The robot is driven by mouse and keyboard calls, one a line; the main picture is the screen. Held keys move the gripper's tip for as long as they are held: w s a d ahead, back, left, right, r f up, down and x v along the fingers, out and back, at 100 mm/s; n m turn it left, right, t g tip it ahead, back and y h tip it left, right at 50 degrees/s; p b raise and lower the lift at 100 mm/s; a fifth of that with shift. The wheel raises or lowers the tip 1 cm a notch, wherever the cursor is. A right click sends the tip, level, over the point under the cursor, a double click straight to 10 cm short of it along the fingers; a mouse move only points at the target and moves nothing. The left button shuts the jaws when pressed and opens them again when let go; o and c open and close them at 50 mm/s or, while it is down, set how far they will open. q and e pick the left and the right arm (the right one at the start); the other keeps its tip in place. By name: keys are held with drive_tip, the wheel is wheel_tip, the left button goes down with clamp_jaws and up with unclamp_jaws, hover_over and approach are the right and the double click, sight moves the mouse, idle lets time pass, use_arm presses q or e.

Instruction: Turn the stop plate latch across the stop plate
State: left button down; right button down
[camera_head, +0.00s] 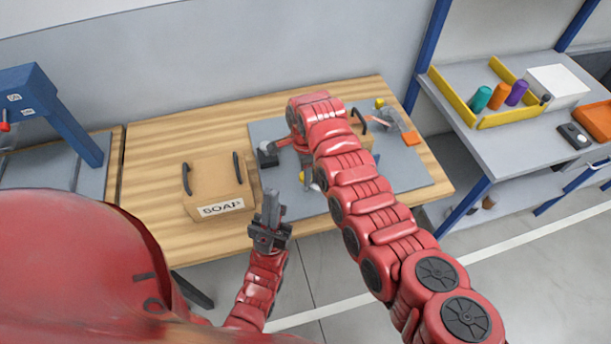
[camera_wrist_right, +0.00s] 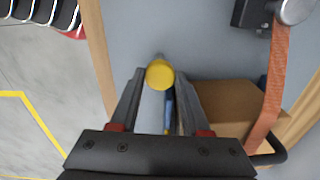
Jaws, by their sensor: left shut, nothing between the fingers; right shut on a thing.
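A round yellow knob (camera_wrist_right: 160,74) sits between the fingertips of my right gripper (camera_wrist_right: 161,88) in the right wrist view. I take it for the latch's knob. A pale strip and a blue strip show below it, between the fingers. The stop plate cannot be told for sure; my fingers and arm hide much there. My left gripper (camera_head: 272,200) is shut and empty in front of the bench, right of the soap box.
A cardboard SOAP box (camera_head: 214,182) with two black handles stands on the wooden bench (camera_head: 155,150). A shelf (camera_head: 500,132) with a yellow-edged tray stands right.

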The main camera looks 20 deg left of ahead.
drive_tip(key=n+b, duration=0.1)
drive_tip(key=n, duration=0.1)
drive_tip(key=n+b, duration=0.1)
drive_tip(key=b, duration=0.1)
drive_tip(key=n+b, duration=0.2)
drive_tip(key=shift+f+n, duration=0.3)
drive_tip(key=shift+f, duration=0.05)
drive_tip(key=shift+r+n+b, duration=0.15)
drive_tip(key=shift+n+b, duration=0.65)
drive_tip(key=shift+n, duration=0.25)
drive_tip(key=shift+r+n+b, duration=0.1)
drive_tip(key=shift+n+b, duration=0.65)
drive_tip(key=shift+n, duration=0.3)
drive_tip(key=shift+c, duration=1.9)
unclamp_jaws()
drive_tip(key=shift+r, duration=0.1)
wheel_tip(320, 180, up, 17)
drive_tip(key=b, duration=0.1)
drive_tip(key=shift+r, duration=0.2)
